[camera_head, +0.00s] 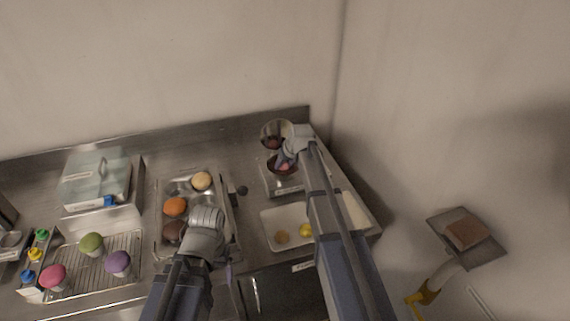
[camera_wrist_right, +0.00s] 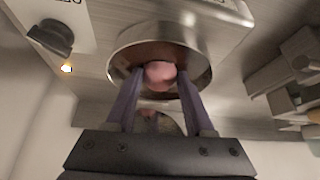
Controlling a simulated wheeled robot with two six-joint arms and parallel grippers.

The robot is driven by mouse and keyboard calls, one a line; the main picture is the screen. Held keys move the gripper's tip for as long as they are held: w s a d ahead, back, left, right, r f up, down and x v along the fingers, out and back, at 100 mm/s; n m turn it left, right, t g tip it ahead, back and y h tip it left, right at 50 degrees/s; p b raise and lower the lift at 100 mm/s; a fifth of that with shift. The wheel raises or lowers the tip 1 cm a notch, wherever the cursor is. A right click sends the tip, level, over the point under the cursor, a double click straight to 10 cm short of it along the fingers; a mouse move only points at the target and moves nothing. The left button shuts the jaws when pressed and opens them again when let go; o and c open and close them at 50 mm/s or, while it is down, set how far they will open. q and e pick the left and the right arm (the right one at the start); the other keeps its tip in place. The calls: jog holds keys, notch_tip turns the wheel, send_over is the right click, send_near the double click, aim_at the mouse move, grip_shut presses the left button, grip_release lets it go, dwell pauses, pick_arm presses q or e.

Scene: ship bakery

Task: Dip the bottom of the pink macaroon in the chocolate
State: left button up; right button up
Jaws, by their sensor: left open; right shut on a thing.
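The pink macaroon (camera_wrist_right: 160,73) is held between the purple fingers of my right gripper (camera_wrist_right: 158,84). In the head view, my right gripper (camera_head: 284,161) is over the metal bowl of dark chocolate (camera_head: 281,171), which sits on a steel appliance (camera_head: 284,188). In the right wrist view, the macaroon overlaps the mouth of the bowl (camera_wrist_right: 198,72), with brown inside. I cannot tell whether its bottom touches the chocolate. My left gripper (camera_head: 207,216) is open and empty over the front part of the macaroon tray; its fingertips are mostly hidden.
Beige (camera_head: 201,181), orange (camera_head: 175,206) and brown (camera_head: 173,232) macaroons lie in a metal tray (camera_head: 159,194). A white tray (camera_head: 268,223) is in front. A cooling rack (camera_head: 130,241) with cupcakes is at left. A wall bounds the right side.

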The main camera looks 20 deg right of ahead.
jog(key=shift+r, duration=0.1)
jog(key=shift+r+p, duration=1.65)
jog(key=shift+p, duration=0.05)
notch_tip(320, 180, up, 6)
jog(key=p, duration=0.6)
dwell(0.3)
jog(key=shift+d, duration=0.1)
dwell(0.3)
